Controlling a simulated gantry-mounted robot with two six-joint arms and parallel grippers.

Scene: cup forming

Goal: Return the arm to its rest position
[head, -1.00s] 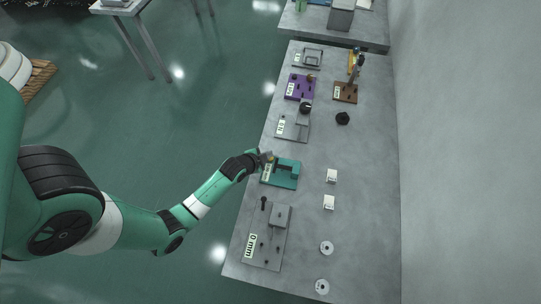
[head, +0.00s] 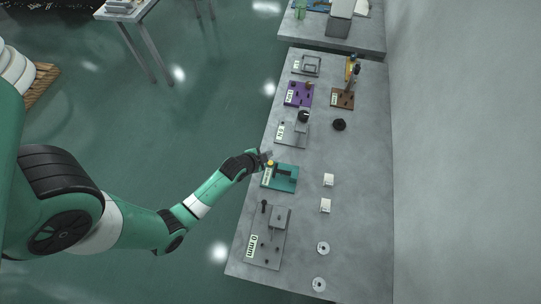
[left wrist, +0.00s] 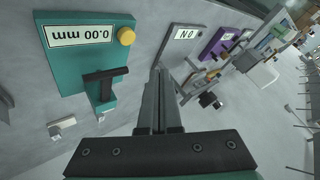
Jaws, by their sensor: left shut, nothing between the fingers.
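My left gripper (head: 268,160) is at the left edge of the grey table, at the upper left corner of the teal device (head: 287,184). In the left wrist view my left gripper (left wrist: 163,82) is shut, its fingers together with nothing between them. The teal device (left wrist: 78,68) lies left of the fingers there, with a "0.00 mm" display, a yellow knob (left wrist: 126,36) and a black bar. I cannot tell in the head view whether the fingers touch the device. My right gripper is not in view.
The long grey table (head: 355,180) carries a grey "0 mm" plate (head: 264,252), a grey device (head: 290,135), a purple device (head: 298,94) and a brown stand (head: 342,99). Two white blocks, two discs (head: 323,248) and a black round piece (head: 339,125) lie on the right. Open floor lies left.

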